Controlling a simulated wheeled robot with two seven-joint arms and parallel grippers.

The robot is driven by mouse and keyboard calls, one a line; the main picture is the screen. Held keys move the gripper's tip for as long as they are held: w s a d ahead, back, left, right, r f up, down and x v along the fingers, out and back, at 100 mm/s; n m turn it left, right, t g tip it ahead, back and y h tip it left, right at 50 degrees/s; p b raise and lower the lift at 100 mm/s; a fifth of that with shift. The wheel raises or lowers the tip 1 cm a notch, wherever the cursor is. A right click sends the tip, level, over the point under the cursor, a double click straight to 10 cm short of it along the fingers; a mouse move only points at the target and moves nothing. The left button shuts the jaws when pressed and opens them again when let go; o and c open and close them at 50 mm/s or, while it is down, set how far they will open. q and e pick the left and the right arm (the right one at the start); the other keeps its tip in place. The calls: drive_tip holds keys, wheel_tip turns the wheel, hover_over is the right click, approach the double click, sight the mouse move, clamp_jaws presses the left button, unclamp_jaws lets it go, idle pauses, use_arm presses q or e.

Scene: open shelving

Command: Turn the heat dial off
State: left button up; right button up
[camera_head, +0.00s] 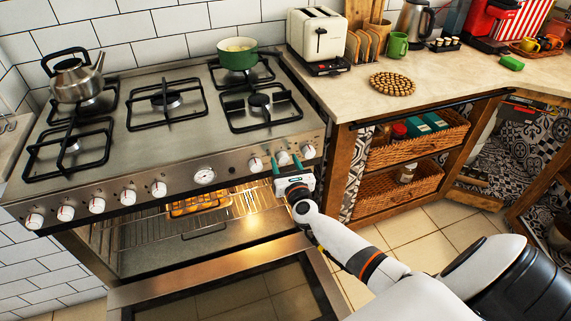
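A row of several white dials runs along the stove's front panel (230,172). Three of them are right of the round gauge (204,176): one left of my gripper (256,164), a middle one (282,157), and the rightmost one (308,151). I cannot tell which is the heat dial. My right gripper (287,164) is at the panel with its teal fingers apart. The middle dial shows between or just beyond the fingertips; I cannot tell if they touch it. My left gripper is not in view.
The oven door (220,285) hangs open below the panel, and food (198,204) sits on the lit rack. A kettle (76,77) and a green pot (237,54) stand on the stove. A toaster (316,40) is on the counter (440,85). Wicker baskets (400,190) are below it.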

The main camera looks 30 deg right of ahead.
drive_tip(key=c, duration=0.8)
drive_tip(key=shift+c, duration=0.2)
